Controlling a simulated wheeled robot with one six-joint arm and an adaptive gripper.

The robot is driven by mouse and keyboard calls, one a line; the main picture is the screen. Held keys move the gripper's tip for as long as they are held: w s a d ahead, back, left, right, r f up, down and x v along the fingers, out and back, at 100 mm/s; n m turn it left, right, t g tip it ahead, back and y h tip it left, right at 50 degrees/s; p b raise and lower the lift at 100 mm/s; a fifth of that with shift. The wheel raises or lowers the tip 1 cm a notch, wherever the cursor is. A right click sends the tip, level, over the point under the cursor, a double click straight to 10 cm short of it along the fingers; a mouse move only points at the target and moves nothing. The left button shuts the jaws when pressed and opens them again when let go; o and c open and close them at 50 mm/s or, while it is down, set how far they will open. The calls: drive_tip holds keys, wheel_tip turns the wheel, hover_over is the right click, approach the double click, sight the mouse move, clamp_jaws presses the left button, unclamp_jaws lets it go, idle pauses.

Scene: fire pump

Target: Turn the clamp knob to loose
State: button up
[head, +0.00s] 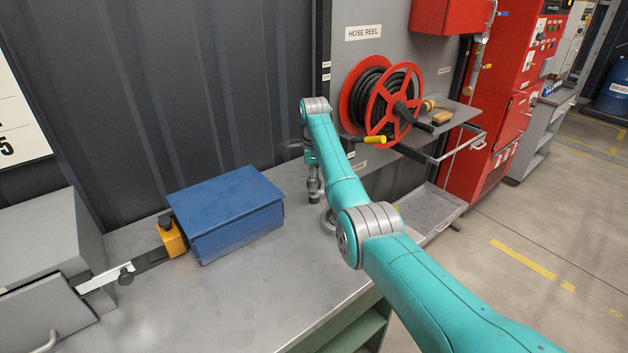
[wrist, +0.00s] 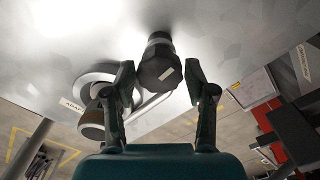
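A dark, faceted knob (wrist: 158,66) with a pale strip on its face stands out from the grey metal surface in the wrist view. I take it to be the clamp knob, though no label on it is readable. My gripper (wrist: 160,80) is open, with one finger on each side of the knob. Narrow gaps seem to show between the fingers and the knob; I cannot tell whether either finger touches.
A metal cup-like fitting (wrist: 92,118) and a ring lie left of the knob in the wrist view, with a partly readable label. A blue box (head: 225,215), a yellow block (head: 172,238) and a grey cabinet (head: 45,245) stand along the bench. A red hose reel (head: 385,95) is behind.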

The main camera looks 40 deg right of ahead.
drive_tip(key=c, duration=0.6)
